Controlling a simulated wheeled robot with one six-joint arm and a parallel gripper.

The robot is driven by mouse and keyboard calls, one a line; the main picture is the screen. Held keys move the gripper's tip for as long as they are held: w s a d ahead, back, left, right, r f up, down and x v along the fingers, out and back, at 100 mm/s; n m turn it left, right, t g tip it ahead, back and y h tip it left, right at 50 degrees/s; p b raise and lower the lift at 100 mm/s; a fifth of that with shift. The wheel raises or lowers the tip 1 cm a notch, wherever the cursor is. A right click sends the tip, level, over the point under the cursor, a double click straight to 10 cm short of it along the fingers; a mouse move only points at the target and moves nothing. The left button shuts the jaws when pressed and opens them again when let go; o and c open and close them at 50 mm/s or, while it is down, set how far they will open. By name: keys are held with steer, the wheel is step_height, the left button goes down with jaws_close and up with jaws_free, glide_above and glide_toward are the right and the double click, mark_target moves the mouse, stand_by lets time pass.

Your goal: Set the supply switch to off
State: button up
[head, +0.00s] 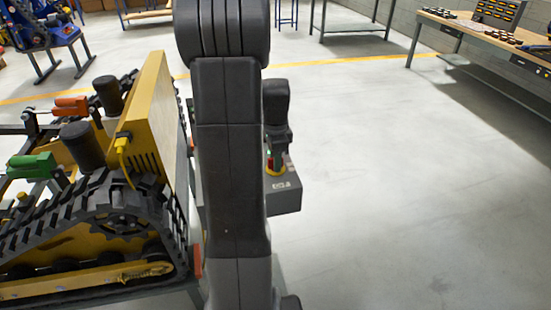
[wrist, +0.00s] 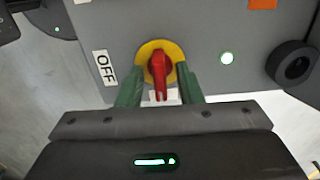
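The supply switch (wrist: 158,69) is a red handle on a yellow round plate, set on a grey panel (wrist: 205,30). Its long end points down in the wrist view, toward my gripper. A white label reading OFF (wrist: 104,67) is to its left. My gripper (wrist: 160,76) has its two green fingers on either side of the red handle, with a visible gap on each side. It is open. In the head view the switch (head: 273,165) shows as red and yellow on a grey box (head: 284,195), partly behind my arm, which hides the fingers.
A green-white light (wrist: 227,58) glows right of the switch, with a black round knob (wrist: 292,66) beyond. A yellow tracked carrier (head: 150,120) stands left of my arm. The floor to the right is clear up to a workbench (head: 480,32).

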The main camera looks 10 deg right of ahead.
jaws_close()
steer(key=shift+n, duration=0.3)
steer(key=n, duration=0.3)
steer(key=shift+n, duration=0.4)
steer(key=n, duration=0.9)
steer(key=shift+n, duration=2.3)
